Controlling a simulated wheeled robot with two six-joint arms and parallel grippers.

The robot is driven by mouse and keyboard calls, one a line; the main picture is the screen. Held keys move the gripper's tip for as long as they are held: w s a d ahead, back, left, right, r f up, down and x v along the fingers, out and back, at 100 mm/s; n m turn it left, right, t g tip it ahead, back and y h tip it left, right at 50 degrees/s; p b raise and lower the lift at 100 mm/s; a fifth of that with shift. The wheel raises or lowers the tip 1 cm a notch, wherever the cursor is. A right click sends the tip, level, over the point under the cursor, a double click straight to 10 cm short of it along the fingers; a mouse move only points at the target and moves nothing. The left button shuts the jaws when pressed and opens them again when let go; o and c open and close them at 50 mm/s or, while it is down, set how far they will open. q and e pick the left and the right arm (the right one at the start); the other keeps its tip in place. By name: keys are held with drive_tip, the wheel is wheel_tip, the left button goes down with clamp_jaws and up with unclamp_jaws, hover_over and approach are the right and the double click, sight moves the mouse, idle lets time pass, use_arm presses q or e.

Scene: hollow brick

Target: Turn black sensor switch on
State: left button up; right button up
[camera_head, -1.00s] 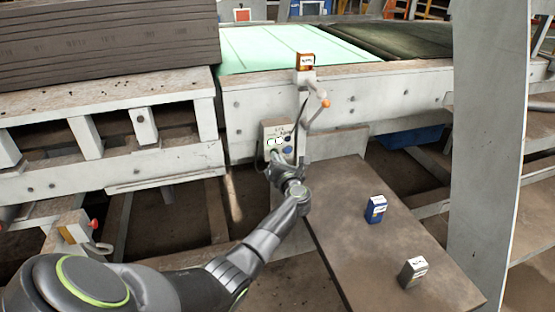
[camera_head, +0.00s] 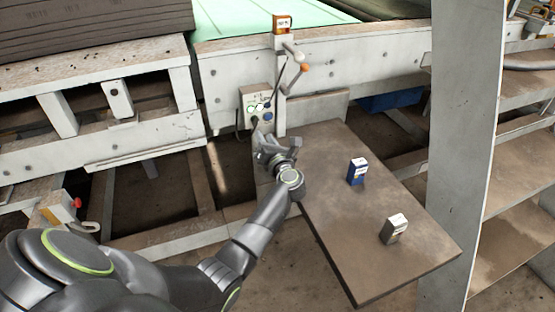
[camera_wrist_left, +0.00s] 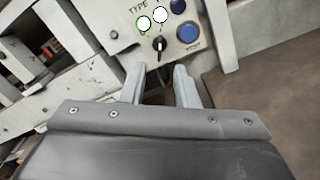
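A light grey control box (camera_head: 257,104) is fixed to the front of the conveyor frame. In the left wrist view, the box (camera_wrist_left: 140,40) carries a black rotary switch (camera_wrist_left: 160,44) with a pale pointer mark, two lit white round lamps (camera_wrist_left: 152,19) and two blue round buttons (camera_wrist_left: 188,32). The switch's exact setting is hard to tell. My left gripper (camera_head: 266,139) is just below and in front of the box; in the wrist view its fingers (camera_wrist_left: 160,80) are apart, with nothing between them, a little short of the switch. My right gripper is out of view.
A brown table (camera_head: 335,215) holds a blue box-shaped sensor (camera_head: 357,171) and a dark grey one (camera_head: 394,229). An orange sensor (camera_head: 283,24) sits on a post above the control box. An orange-knobbed lever (camera_head: 304,68) stands beside it. A grey upright (camera_head: 460,150) rises at right.

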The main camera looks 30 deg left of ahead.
use_arm(q)
drive_tip(key=v, duration=1)
drive_tip(key=shift+b, duration=0.4)
drive_tip(key=shift+s, duration=0.1)
